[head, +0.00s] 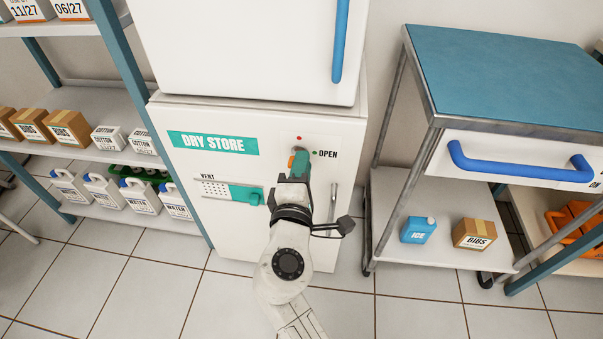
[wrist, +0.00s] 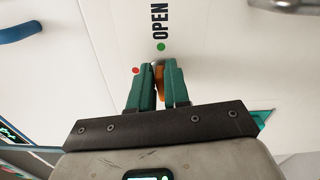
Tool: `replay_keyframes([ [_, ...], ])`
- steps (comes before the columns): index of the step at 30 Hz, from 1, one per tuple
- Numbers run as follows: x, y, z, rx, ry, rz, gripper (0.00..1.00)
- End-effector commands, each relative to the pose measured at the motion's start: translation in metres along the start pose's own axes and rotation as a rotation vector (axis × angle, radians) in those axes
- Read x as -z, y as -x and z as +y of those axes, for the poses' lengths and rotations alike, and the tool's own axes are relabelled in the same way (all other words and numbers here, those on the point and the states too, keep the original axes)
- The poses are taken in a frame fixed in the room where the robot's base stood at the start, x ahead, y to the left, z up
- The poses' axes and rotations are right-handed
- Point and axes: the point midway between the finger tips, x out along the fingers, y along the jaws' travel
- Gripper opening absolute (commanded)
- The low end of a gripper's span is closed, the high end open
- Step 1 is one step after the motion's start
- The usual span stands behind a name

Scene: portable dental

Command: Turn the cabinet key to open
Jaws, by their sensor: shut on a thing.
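The white DRY STORE cabinet (head: 185,170) stands ahead of me with its door closed. An orange key (wrist: 159,85) sits in the lock plate at the upper right of its front. It also shows at the fingertips in the head view (head: 291,162). My gripper (wrist: 158,75) is shut on the key, one green finger on each side. In the head view my gripper (head: 299,158) reaches the plate from below. A red dot (head: 299,138) is above the lock and a green dot (head: 315,153) is beside the word OPEN. The fingers hide much of the key, so its exact angle is unclear.
A vent slider (head: 245,195) is left of my gripper and a metal door handle (head: 333,202) is to the right. A white unit with a blue handle (head: 340,40) stands above. A trolley (head: 440,130) is at right and shelves (head: 120,90) at left.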

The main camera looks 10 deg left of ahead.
Motion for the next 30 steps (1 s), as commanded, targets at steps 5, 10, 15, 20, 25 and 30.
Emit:
replay_keyframes([
  [5,-0.0005,-0.0005,-0.0041,0.001,-0.089,-0.002,0.0],
  [10,-0.0007,-0.0004,-0.0038,0.002,-0.14,-0.002,0.0],
  [15,-0.0009,-0.0004,-0.0036,0.003,-0.162,-0.003,0.0],
  [20,-0.001,-0.0004,-0.0035,0.003,-0.165,-0.003,0.0],
  [25,-0.0011,-0.0004,-0.0036,0.003,-0.164,-0.004,0.0],
  [30,-0.001,-0.0004,-0.0035,0.003,-0.164,-0.003,0.27],
])
